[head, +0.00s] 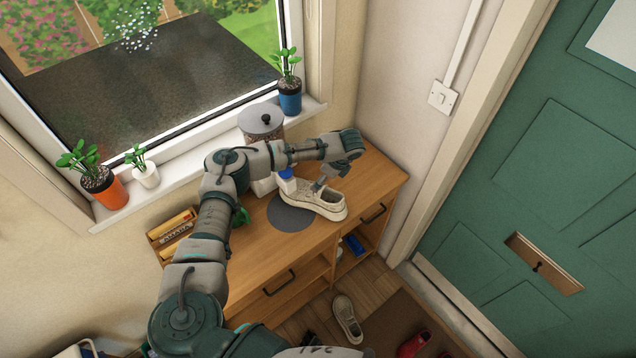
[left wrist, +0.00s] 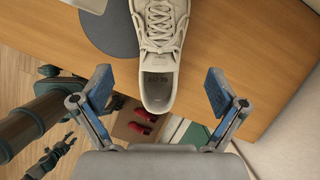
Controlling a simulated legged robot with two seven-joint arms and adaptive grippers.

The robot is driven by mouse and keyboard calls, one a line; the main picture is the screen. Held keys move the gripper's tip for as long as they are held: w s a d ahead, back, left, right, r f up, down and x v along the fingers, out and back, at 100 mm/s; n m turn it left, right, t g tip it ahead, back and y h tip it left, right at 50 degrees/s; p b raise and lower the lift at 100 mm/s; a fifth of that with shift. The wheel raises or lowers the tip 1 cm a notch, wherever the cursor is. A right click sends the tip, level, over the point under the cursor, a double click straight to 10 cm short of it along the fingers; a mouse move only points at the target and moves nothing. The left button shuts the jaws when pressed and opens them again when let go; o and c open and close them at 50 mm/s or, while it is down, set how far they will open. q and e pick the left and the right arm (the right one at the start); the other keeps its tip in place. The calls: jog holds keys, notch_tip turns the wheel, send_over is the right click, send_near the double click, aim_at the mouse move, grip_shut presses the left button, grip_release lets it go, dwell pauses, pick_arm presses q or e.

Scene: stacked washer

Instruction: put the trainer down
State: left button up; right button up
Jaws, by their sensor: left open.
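The trainer (head: 326,206) is a pale cream lace-up shoe. It lies sole down on the wooden cabinet top (head: 378,178), with its toe end over or beside a round grey mat (head: 288,217). My left gripper (head: 328,178) is just above its heel end. In the left wrist view the trainer (left wrist: 160,55) points away from me, and its heel opening lies between the fingers of my left gripper (left wrist: 160,92). The blue finger pads stand wide apart, with a gap on each side of the shoe.
A lidded jar (head: 261,122) stands behind my arm near the window. Potted plants (head: 290,85) line the sill. A wooden box (head: 172,235) sits at the left end. Another pale shoe (head: 347,318) and red shoes (head: 414,345) lie on the floor. A wall bounds the right end.

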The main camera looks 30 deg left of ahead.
pick_arm(q)
jog(key=shift+d+r, duration=0.2)
jog(key=shift+r, duration=0.25)
